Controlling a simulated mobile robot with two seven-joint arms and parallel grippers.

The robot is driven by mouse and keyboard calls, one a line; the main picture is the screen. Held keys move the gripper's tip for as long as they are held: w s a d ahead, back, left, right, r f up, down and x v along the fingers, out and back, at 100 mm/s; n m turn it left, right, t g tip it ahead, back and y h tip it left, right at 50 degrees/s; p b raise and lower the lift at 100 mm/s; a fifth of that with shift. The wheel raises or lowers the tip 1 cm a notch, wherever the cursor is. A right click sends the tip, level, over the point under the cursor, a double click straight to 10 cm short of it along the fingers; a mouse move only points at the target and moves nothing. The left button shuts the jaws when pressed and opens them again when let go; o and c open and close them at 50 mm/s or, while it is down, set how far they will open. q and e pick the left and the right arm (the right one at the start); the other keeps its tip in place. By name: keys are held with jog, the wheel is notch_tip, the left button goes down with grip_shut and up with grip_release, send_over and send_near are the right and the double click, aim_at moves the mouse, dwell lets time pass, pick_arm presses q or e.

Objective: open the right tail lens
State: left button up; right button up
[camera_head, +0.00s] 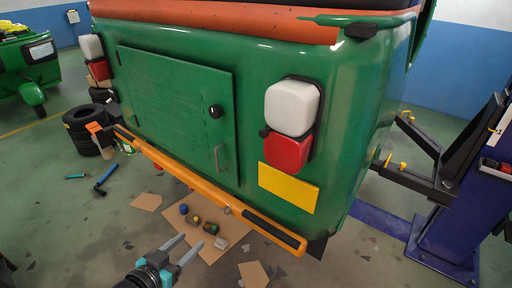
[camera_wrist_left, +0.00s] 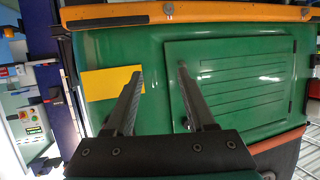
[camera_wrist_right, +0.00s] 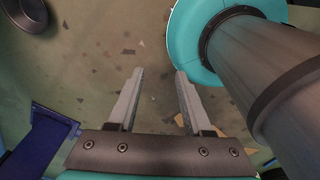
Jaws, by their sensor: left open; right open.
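The right tail lamp has a white lens (camera_head: 292,107) above a red lens (camera_head: 287,152), in a dark housing on the green rickshaw's (camera_head: 345,120) rear. Both lenses appear closed against it. My left gripper (camera_head: 190,242) is open and empty, below and left of the lamp, in front of the orange bumper (camera_head: 205,190). In the left wrist view my left gripper (camera_wrist_left: 160,72) points at the green rear panel between the yellow plate (camera_wrist_left: 108,82) and the hatch (camera_wrist_left: 230,85); the lamp is not clearly seen there. My right gripper (camera_wrist_right: 160,72) is open and empty over the floor, outside the head view.
A blue lift post (camera_head: 462,205) with a dark arm (camera_head: 415,180) stands at the right. A cardboard sheet (camera_head: 215,240) with small parts lies under the bumper. Tires (camera_head: 82,130) and tools (camera_head: 106,178) are at the left. The space directly behind the lamp looks clear.

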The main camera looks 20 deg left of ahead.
pick_arm(q)
jog(key=w+d+r+m+t+h+p, duration=0.1)
jog(key=d+r+t+h+p, duration=0.15)
jog(key=r, duration=0.95)
jog(key=m+h+p, duration=0.1)
jog(key=m+h, duration=0.1)
jog(key=h, duration=0.1)
send_near(262, 134)
jog(key=d+v, duration=0.1)
jog(key=v, duration=0.6)
jog(key=shift+t+y, duration=0.25)
jog(key=shift+t, duration=0.1)
jog(key=shift+f+p+x, duration=0.15)
jog(key=shift+p+x, duration=0.4)
jog(key=shift+x, duration=3.15)
jog(key=shift+f+p+x, duration=0.2)
jog(key=shift+p+x, duration=0.35)
jog(key=shift+x, duration=3.15)
pick_arm(e)
notch_tip(262, 134, up, 6)
jog(key=shift+a+r, duration=0.25)
pick_arm(q)
jog(key=shift+a, duration=0.15)
grip_shut()
